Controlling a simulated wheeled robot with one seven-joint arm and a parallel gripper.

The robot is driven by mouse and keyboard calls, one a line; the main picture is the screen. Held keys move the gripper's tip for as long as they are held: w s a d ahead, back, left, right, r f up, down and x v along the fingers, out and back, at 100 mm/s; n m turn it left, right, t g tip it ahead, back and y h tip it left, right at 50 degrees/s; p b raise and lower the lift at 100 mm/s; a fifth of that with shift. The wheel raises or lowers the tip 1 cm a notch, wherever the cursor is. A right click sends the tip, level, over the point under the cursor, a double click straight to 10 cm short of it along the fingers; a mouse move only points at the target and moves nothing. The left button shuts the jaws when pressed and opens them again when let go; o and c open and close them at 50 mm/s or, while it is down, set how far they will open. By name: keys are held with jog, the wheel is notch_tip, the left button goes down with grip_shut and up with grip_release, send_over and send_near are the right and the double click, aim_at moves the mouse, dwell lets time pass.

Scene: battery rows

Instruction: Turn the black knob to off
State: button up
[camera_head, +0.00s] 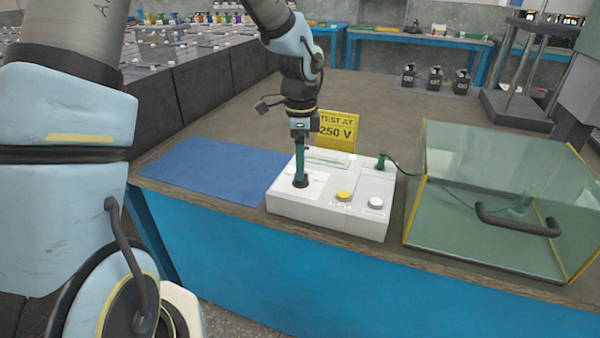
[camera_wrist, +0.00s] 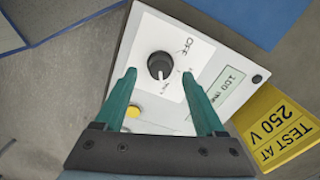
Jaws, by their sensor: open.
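The black knob (camera_wrist: 160,66) is round and sits on a white panel of the white box (camera_head: 374,190). In the wrist view the printed word OFF (camera_wrist: 184,47) is up and right of it. A small white mark on the knob appears on its lower side, away from OFF. My gripper (camera_wrist: 159,74) has green fingers spread apart, one to each side of the knob in the picture, with nothing held. In the head view my gripper (camera_head: 301,171) points straight down over the knob; whether it touches is unclear.
The box carries a yellow button (camera_head: 343,195), a white button (camera_head: 376,202) and a display (camera_wrist: 228,88). A yellow "TEST AT 250 V" sign (camera_head: 337,131) stands behind. A glass case (camera_head: 475,215) with a dark handle is right; a blue mat (camera_head: 215,170) lies left.

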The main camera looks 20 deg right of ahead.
jog(key=shift+f, duration=1.65)
grip_shut()
